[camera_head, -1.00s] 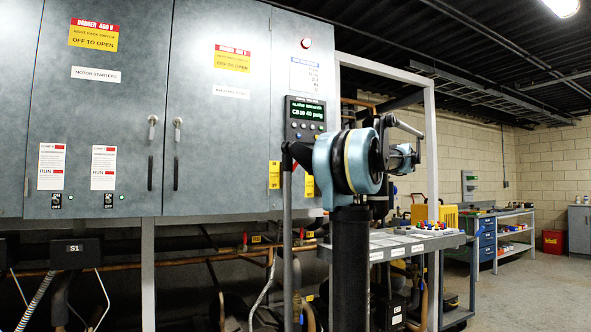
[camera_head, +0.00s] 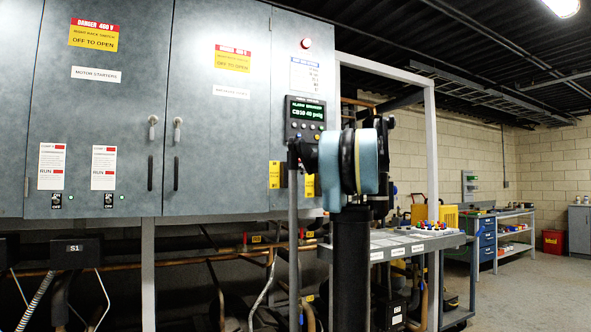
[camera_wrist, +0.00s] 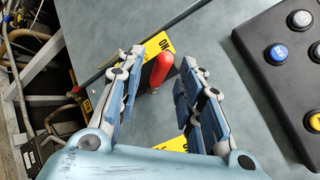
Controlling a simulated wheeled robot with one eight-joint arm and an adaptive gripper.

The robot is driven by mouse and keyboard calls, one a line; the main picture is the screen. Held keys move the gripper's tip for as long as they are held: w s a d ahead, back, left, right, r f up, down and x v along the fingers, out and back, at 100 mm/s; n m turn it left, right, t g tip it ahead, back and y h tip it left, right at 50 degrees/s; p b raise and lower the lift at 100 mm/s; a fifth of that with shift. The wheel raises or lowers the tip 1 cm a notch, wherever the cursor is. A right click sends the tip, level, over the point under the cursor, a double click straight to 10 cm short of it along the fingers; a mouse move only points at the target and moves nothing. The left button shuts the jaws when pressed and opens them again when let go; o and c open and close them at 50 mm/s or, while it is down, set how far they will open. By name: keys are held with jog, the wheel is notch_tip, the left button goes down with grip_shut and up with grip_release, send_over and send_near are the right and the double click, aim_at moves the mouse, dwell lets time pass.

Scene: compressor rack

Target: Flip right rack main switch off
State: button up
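The switch's red handle (camera_wrist: 162,68) shows in the wrist view, standing out from the grey cabinet face beside a yellow ON label (camera_wrist: 158,45). My gripper (camera_wrist: 165,62) is open, its two blue-grey fingers on either side of the handle. The handle is nearer the left finger; I cannot tell whether they touch. A second yellow label (camera_wrist: 172,144) is partly covered by the gripper. In the head view, yellow labels (camera_head: 274,174) show on the cabinet's right section, but my arm hides the handle and gripper.
A black button panel (camera_wrist: 285,60) is close to the right finger; its display (camera_head: 305,111) shows in the head view. Pipes and a frame (camera_wrist: 35,75) lie beyond the cabinet edge. A grey cart (camera_head: 420,243) stands right of my arm. The floor farther right is clear.

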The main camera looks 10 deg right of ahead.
jog(key=shift+x, duration=1.55)
grip_shut()
